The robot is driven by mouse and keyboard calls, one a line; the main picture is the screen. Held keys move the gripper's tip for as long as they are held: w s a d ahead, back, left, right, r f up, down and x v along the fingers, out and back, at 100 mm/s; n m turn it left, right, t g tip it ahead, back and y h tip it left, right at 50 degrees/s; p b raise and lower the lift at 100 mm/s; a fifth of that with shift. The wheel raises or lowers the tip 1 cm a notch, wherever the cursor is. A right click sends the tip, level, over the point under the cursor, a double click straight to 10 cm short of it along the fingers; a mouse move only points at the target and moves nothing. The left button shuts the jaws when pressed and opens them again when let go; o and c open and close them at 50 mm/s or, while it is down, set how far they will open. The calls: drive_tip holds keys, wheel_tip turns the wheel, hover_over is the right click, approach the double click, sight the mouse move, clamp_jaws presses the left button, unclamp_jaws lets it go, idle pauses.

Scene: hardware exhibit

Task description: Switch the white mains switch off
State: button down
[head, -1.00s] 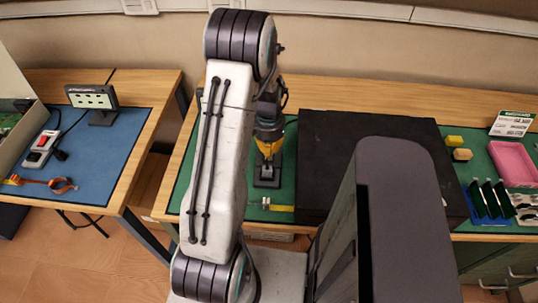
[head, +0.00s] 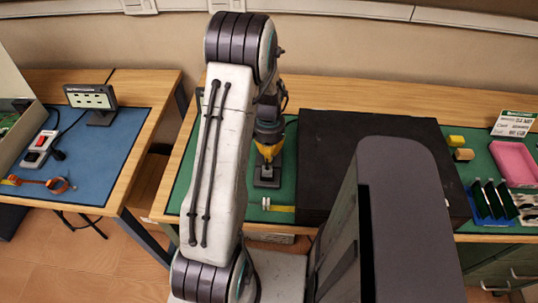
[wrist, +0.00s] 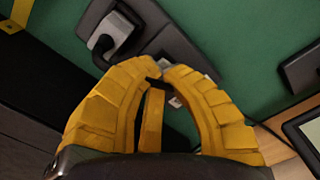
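My gripper (head: 268,158) is over a dark block-like unit (head: 267,176) on the green mat. In the wrist view its yellow fingers (wrist: 160,74) meet at the tips, with nothing seen held between them. Just beyond the tips is the dark unit (wrist: 185,48), which carries a grey socket with a black plug (wrist: 108,40). A small pale part (wrist: 174,101), possibly the white mains switch, shows partly behind the fingertips. The fingers hide most of it, so its position and any contact cannot be told.
A large black box (head: 325,140) stands right of the gripper. A white power strip with a red switch (head: 40,149) lies on the left table's blue mat (head: 95,165). A pink tray (head: 512,163) is far right. A dark-framed object (wrist: 306,130) sits at the wrist view's right edge.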

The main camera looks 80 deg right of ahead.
drive_tip(key=shift+f+b, duration=0.45)
drive_tip(key=shift+f, duration=0.05)
drive_tip(key=shift+r, duration=0.1)
idle(0.4)
drive_tip(key=shift+r+p, duration=2.35)
drive_tip(key=shift+r, duration=1.1)
